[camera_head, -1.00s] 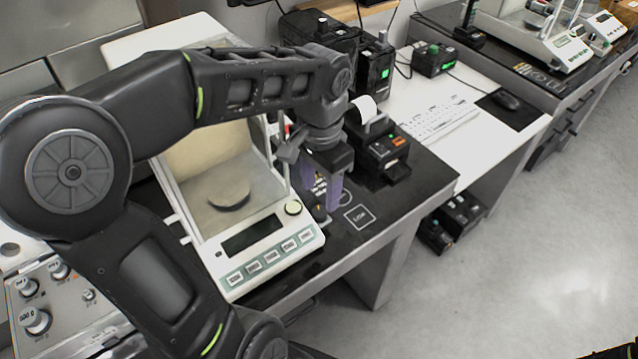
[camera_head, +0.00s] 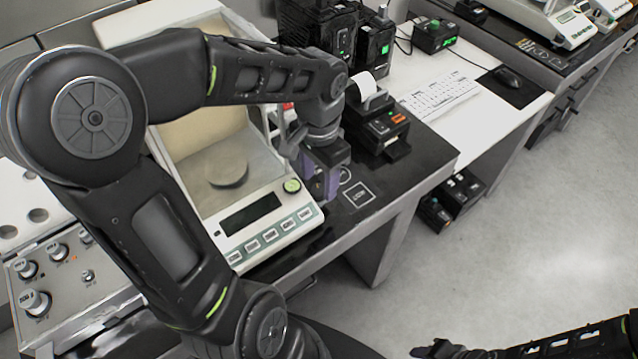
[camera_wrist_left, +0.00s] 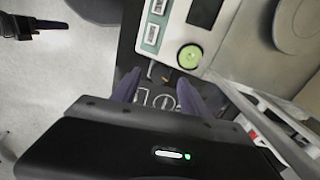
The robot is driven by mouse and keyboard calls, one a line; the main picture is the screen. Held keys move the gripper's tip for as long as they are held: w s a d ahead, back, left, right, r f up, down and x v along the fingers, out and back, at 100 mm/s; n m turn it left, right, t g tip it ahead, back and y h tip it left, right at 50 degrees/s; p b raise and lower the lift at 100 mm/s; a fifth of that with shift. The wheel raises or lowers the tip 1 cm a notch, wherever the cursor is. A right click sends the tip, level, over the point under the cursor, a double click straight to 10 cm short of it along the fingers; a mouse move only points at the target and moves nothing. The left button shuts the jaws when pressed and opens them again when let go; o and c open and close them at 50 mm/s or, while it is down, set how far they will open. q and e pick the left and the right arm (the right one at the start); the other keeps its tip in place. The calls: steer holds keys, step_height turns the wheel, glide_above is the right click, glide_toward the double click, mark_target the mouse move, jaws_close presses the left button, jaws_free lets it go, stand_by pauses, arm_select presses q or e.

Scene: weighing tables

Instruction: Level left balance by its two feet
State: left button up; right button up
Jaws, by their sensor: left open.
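The left balance (camera_head: 270,240) is a white box with a round pan (camera_head: 226,172), a dark display and a row of keys on its front. A round green bubble level (camera_head: 291,186) sits at its front right corner; it also shows in the left wrist view (camera_wrist_left: 190,56). My left gripper (camera_head: 322,186) points down beside that corner, with purple fingers. In the left wrist view the fingers (camera_wrist_left: 158,88) are apart, with a small metal part at the balance's edge between them. I cannot tell whether they touch it. The feet are otherwise hidden. My right gripper (camera_head: 440,350) is at the bottom edge.
A small black printer (camera_head: 378,128) with a paper roll stands close to the right of my left gripper. A keyboard (camera_head: 440,95) lies on the white desk further right. A panel with knobs (camera_head: 60,265) is at the left.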

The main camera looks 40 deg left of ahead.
mark_target(319, 192)
arm_select(q)
steer(key=shift+f, duration=1.25)
jaws_close()
